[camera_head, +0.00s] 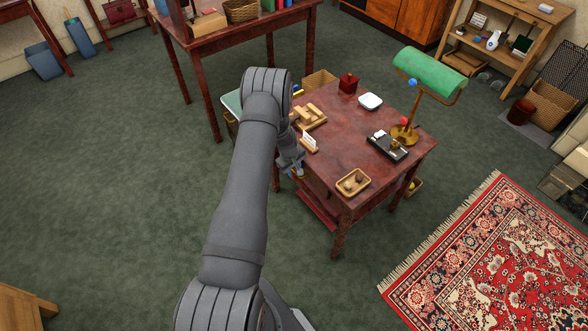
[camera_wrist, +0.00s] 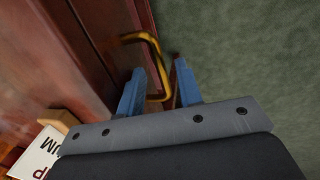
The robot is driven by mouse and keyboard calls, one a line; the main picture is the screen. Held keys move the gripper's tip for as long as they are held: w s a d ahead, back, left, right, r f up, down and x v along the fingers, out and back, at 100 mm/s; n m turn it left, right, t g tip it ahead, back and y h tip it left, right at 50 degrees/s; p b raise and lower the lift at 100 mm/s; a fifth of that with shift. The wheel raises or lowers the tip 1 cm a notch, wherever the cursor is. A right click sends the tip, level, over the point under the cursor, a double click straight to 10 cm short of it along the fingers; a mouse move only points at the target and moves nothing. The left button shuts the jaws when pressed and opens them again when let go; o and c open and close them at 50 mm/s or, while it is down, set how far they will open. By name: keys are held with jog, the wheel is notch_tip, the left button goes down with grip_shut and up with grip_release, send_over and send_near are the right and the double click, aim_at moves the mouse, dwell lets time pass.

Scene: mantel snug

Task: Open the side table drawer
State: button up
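The side table (camera_head: 365,150) is dark red wood and stands right of my arm in the head view. Its drawer front (camera_wrist: 95,35) shows as reddish wood at the left of the wrist view, with a bent brass handle (camera_wrist: 155,62) standing out from it. My gripper (camera_wrist: 160,85) has its two blue fingers apart, with part of the handle between them. I see space beside the handle, and firm contact is not clear. In the head view my gripper (camera_head: 297,172) is at the table's near left side, where my arm hides most of the drawer front.
The tabletop holds a brass lamp (camera_head: 405,132) with a green shade, a wicker tray (camera_head: 353,182), a black device (camera_head: 388,147), a white dish (camera_head: 370,101) and a small sign (camera_head: 309,141). A red panel (camera_head: 318,207) shows below the top. Green carpet (camera_head: 130,200) at left is clear.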

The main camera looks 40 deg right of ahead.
grip_shut()
jog(key=shift+a, duration=0.1)
jog(key=a, duration=2.2)
jog(key=shift+s+a, duration=0.1)
grip_release()
